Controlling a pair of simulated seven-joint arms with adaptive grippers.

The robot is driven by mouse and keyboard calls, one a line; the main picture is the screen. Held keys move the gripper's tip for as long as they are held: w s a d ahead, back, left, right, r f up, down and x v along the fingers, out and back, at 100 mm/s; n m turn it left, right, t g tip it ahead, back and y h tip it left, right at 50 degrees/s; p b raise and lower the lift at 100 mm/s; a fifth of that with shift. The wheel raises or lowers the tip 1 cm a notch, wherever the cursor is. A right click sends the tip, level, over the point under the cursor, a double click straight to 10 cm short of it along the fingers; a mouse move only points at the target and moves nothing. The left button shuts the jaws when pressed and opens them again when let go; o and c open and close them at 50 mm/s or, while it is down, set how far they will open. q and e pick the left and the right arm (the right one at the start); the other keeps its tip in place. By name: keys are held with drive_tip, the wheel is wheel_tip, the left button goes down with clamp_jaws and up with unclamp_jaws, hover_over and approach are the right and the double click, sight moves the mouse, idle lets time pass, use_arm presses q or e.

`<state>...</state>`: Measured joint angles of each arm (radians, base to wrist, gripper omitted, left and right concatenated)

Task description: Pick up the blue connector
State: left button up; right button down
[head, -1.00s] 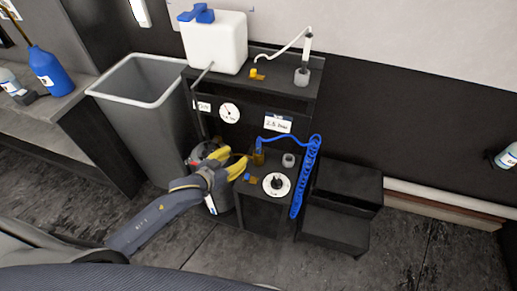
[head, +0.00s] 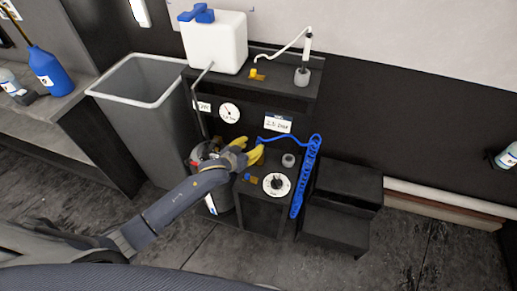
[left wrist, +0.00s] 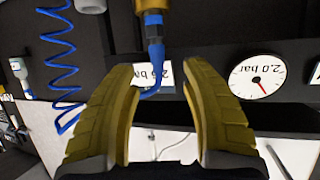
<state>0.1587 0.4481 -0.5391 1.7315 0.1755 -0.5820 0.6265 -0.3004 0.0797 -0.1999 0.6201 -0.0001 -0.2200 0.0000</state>
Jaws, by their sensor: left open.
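The blue connector (left wrist: 154,32) sits at the end of a blue hose, against a brass fitting (left wrist: 152,6) in the left wrist view. In the head view the blue connector (head: 261,141) is small, above the brass fitting and partly hidden by my fingers. My left gripper (head: 252,150) has yellow fingers and is open beside the fitting. In the left wrist view the open fingers (left wrist: 158,68) stand to either side of the blue hose, with the connector just beyond the tips. Contact cannot be told. My right gripper is not in view.
The coiled blue hose (head: 304,178) hangs to the right of the black stand. A pressure gauge (head: 229,113) is behind the gripper. A grey bin (head: 142,122) stands left.

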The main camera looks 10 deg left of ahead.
sight(257, 144)
use_arm(q)
drive_tip(key=shift+x, duration=2.8)
drive_tip(key=shift+o, duration=0.2)
drive_tip(key=shift+s+d+f, duration=0.1)
drive_tip(key=shift+s+f, duration=0.05)
drive_tip(key=shift+f, duration=0.05)
clamp_jaws()
